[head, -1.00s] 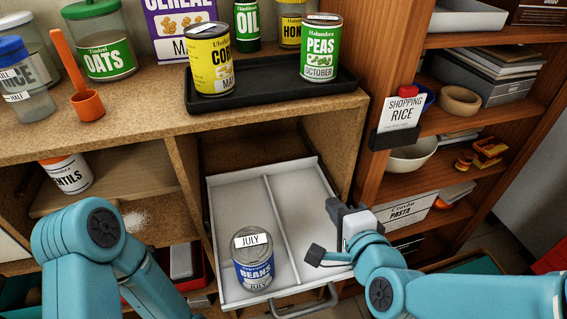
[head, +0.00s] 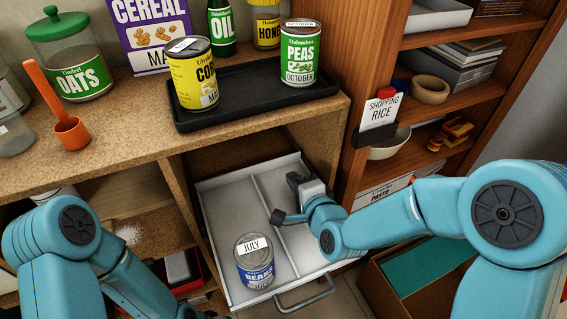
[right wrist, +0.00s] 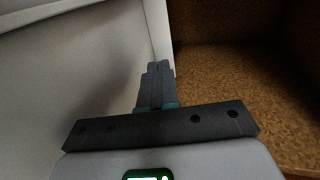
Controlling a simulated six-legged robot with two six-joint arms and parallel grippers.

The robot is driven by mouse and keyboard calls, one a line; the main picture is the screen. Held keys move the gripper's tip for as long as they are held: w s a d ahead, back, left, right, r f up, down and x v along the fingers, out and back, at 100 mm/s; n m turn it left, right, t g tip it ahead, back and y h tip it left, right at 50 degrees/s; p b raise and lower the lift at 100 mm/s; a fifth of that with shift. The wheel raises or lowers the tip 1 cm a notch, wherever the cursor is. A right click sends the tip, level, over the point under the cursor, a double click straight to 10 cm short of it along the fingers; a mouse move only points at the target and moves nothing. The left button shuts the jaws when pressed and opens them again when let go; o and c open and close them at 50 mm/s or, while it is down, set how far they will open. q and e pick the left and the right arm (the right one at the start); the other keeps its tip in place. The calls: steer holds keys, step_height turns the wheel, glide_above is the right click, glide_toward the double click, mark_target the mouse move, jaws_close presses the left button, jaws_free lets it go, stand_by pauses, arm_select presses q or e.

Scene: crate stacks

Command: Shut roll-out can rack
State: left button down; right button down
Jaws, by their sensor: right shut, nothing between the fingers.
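The roll-out can rack (head: 220,215) is a white tray with a lengthwise divider, standing out from the opening below the counter. Its handle (head: 305,295) is at the front edge. A blue-labelled beans can (head: 254,262), marked JULY, stands upright in the left compartment near the front. My right gripper (head: 293,181) is shut and empty over the right compartment. Its closed fingers also show in the right wrist view (right wrist: 158,70), near a pale surface and brown board; contact cannot be told. My left arm comes in at lower left, its gripper out of frame.
On the counter (head: 120,135), a black tray (head: 255,112) bears a yellow corn can (head: 193,78) and a green peas can (head: 300,55). A wooden shelf unit (head: 345,110) stands close on the right. An open box (head: 385,285) is below my right arm.

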mark_target(280, 160)
arm_select(q)
steer(key=shift+s+d+f, duration=0.1)
steer(key=shift+d+f, duration=0.05)
steer(key=shift+f, duration=0.1)
arm_select(e)
steer(key=w, duration=0.1)
steer(key=w+a, duration=0.1)
steer(key=w, duration=0.1)
steer(key=w+a, duration=0.1)
steer(key=w, duration=0.1)
steer(key=shift+w+f, duration=0.15)
